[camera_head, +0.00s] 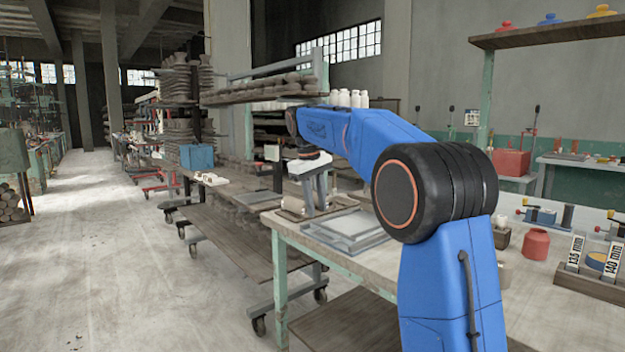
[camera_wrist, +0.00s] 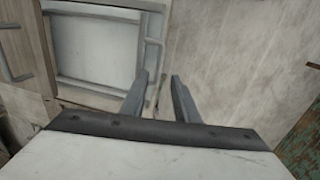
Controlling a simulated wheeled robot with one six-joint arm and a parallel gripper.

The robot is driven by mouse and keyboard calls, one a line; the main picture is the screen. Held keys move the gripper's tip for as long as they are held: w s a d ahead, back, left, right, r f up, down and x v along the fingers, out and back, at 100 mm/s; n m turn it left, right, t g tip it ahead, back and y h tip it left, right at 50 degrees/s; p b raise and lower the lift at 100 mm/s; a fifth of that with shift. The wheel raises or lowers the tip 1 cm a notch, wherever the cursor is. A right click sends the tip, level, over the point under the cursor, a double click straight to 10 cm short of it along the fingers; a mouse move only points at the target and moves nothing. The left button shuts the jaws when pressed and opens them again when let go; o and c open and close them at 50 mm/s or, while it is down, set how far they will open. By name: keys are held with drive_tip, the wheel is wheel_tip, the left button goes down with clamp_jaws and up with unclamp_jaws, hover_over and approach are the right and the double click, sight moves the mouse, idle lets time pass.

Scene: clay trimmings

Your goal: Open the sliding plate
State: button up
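A pale flat plate (camera_wrist: 96,45) lies inside a grey metal frame in the wrist view, at the upper left. A grey bar handle (camera_wrist: 153,42) runs along its right side. In the head view the grey framed unit (camera_head: 346,232) lies flat on the worktable. My gripper (camera_wrist: 162,76) is open and empty, its two fingers apart. Its fingertips are just below and right of the handle in the wrist view; I cannot tell whether they touch anything. In the head view my gripper (camera_head: 320,190) is above the table at the frame's left, its fingertips hard to make out.
The worktable (camera_head: 420,262) has bare room in front of the frame. A red jar (camera_head: 536,243) and a wooden block with size labels (camera_head: 590,282) stand at the right. A wooden panel with a handle (camera_wrist: 22,45) lies left of the plate. Wheeled carts stand beyond the table.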

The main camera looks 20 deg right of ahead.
wheel_tip(320, 180, up, 9)
drive_tip(key=a, duration=0.1)
drive_tip(key=shift+s+a+f, duration=0.2)
drive_tip(key=shift+s+a, duration=0.1)
drive_tip(key=shift+c, duration=0.7)
drive_tip(key=c, duration=0.5)
drive_tip(key=shift+s+d+f, duration=0.1)
drive_tip(key=shift+d+f, duration=0.05)
drive_tip(key=shift+f, duration=0.05)
clamp_jaws()
drive_tip(key=s+d+f+m+t+h, duration=0.1)
drive_tip(key=s+d+f+t+h, duration=0.15)
drive_tip(key=s+f+t, duration=0.5)
drive_tip(key=shift+g+y, duration=0.25)
drive_tip(key=shift+g, duration=0.7)
drive_tip(key=x, duration=1.2)
drive_tip(key=shift+w+a, duration=0.1)
drive_tip(key=shift+a, duration=0.2)
